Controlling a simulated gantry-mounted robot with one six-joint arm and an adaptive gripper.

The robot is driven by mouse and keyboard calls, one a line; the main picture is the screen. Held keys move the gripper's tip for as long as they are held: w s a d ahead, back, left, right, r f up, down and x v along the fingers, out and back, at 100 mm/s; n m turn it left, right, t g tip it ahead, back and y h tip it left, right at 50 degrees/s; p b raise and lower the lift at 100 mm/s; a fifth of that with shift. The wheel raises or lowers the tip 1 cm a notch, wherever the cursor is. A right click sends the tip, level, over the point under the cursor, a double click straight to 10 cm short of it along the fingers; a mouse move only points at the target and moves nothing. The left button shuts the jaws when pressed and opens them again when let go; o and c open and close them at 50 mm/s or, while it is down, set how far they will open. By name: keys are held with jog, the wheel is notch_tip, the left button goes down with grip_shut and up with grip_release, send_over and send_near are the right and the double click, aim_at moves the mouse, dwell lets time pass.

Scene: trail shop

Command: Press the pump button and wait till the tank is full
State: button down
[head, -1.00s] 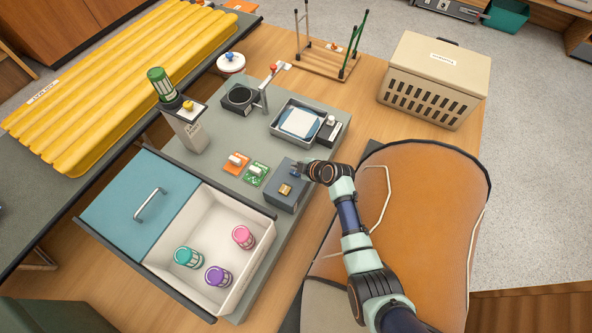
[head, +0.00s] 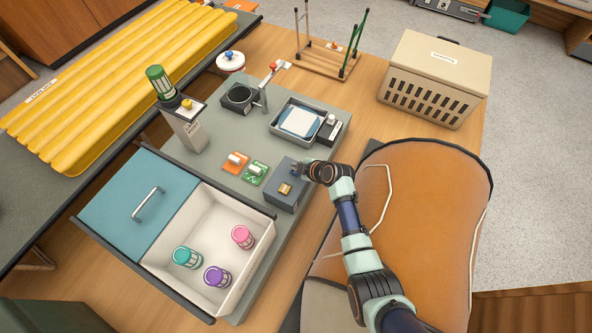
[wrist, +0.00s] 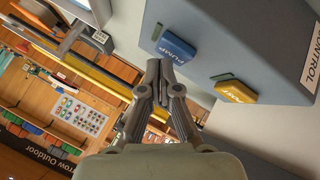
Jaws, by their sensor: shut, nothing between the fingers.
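A grey control box (head: 283,201) stands at the near right of the grey bench board. In the wrist view it carries a blue button marked PUMP (wrist: 173,45) and a yellow button (wrist: 236,91); the yellow one also shows in the head view (head: 285,189). My gripper (head: 298,167) is shut and empty at the box's far right corner. In the wrist view my gripper's fingertips (wrist: 159,68) are close to the PUMP button's lower edge; I cannot tell whether they touch it.
A metal tray (head: 280,127) with a pale sheet-like content lies behind the box. Orange (head: 236,163) and green (head: 257,173) modules sit to its left. A white open drawer (head: 217,224) holds several coloured jars. A beige crate (head: 438,75) stands at the back right.

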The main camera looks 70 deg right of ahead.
jog(key=shift+s+a+f+b, duration=0.1)
jog(key=shift+a+f+b, duration=0.05)
jog(key=shift+f+b, duration=0.3)
jog(key=shift+s+a+f+b, duration=0.1)
jog(key=shift+a+f+b, duration=0.05)
jog(key=shift+f+b, duration=0.3)
jog(key=shift+f, duration=0.25)
jog(key=shift+r, duration=0.15)
dwell(0.7)
jog(key=shift+r, duration=0.15)
jog(key=r+p, duration=0.1)
jog(key=r, duration=0.1)
jog(key=r+p, duration=0.3)
jog(key=shift+d+r+p, duration=0.25)
jog(key=shift+r+p, duration=0.15)
dwell(0.4)
